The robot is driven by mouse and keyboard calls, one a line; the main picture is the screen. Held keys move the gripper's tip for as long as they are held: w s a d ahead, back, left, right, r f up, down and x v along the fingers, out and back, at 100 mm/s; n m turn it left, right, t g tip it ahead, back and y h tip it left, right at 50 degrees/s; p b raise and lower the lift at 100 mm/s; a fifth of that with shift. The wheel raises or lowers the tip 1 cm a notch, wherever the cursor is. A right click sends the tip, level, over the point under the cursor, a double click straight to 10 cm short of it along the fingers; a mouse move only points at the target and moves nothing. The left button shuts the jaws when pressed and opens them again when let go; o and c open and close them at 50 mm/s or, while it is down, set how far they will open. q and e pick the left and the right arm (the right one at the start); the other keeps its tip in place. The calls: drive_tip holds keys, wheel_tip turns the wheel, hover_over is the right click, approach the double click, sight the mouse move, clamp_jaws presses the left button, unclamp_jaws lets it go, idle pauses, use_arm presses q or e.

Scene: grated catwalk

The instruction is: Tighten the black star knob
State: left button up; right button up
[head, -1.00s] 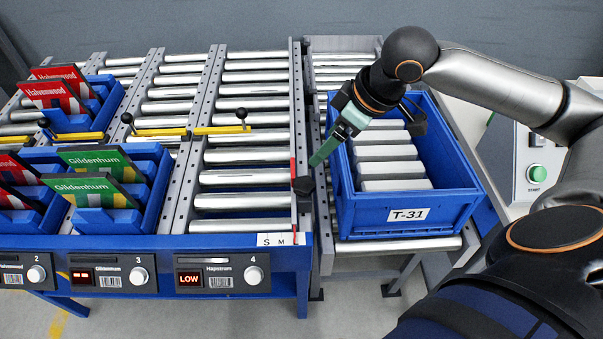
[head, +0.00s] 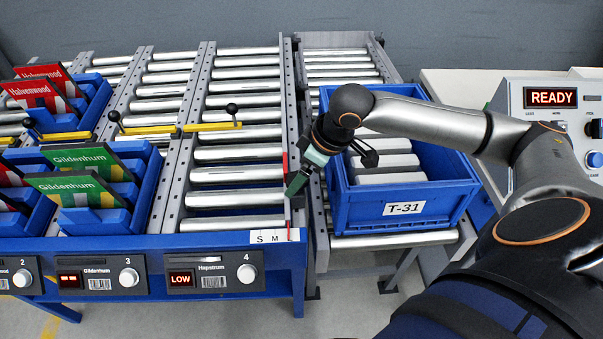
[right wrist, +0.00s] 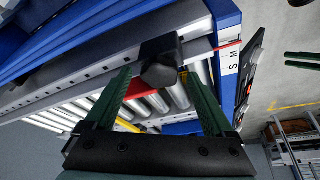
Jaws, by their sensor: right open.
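The black star knob (right wrist: 160,65) shows in the right wrist view on the side of the grey rail; in the head view my fingers hide it. My right gripper (right wrist: 163,82) is open, with one green finger on each side of the knob and the knob near the fingertips. I cannot tell whether a finger touches it. In the head view the right gripper (head: 293,188) points down at the rail by the lane 4 rollers. Two dark green bars at the right edge of the right wrist view look like my left gripper's parted fingers (right wrist: 300,59).
A blue T-31 crate (head: 437,197) with grey blocks stands right beside my right gripper. An S M label (head: 274,237) sits at the rail's front end. Blue bins (head: 80,221) of red and green packs stand at left. A READY control box (head: 510,98) is at right.

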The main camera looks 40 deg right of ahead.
drive_tip(key=c, duration=1.4)
